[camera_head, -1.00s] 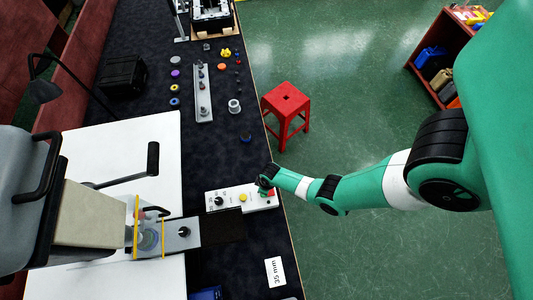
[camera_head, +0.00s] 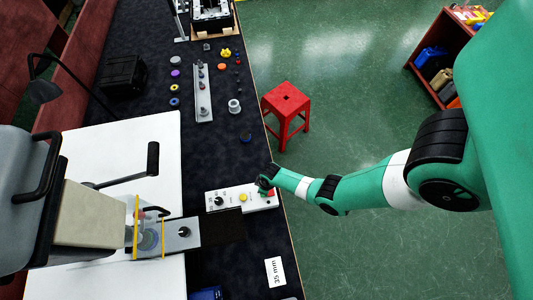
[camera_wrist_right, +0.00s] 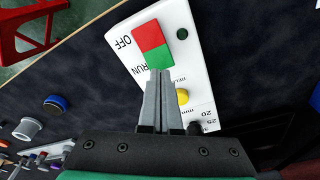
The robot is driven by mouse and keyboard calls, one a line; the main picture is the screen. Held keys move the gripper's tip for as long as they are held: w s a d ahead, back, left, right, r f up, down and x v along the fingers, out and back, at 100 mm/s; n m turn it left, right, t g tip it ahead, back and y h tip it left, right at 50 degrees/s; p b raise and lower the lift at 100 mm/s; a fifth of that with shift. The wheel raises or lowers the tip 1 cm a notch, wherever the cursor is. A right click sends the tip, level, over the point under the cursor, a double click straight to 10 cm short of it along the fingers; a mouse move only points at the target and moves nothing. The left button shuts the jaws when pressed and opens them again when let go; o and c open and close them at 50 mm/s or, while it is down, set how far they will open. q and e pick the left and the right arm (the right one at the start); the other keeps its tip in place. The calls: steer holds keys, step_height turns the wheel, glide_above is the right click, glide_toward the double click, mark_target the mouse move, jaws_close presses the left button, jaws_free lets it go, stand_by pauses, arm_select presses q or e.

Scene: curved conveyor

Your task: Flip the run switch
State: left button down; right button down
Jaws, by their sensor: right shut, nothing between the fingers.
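The run switch is a two-colour rocker (camera_wrist_right: 152,44) on a white control panel (camera_wrist_right: 182,58). In the right wrist view its red half lies beside the word OFF and its green half beside RUN. My right gripper (camera_wrist_right: 160,74) is shut and empty, with its fingertips at the lower edge of the green half. I cannot tell whether they touch it. In the head view my right gripper (camera_head: 265,186) is over the right end of the panel (camera_head: 229,198) and partly covers the switch. My left gripper is not in view.
A yellow button (camera_wrist_right: 182,97) and a dark knob (camera_wrist_right: 194,128) are on the same panel. A machine with a yellow-edged clear guard (camera_head: 149,236) stands to its left. A red stool (camera_head: 287,104) stands on the floor beyond the table edge.

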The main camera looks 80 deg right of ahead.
steer(key=shift+f+b, duration=1.2)
steer(key=shift+f, duration=0.05)
stand_by(0.4)
step_height(320, 180, up, 7)
steer(key=p, duration=0.7)
steer(key=shift+r, duration=0.1)
stand_by(0.4)
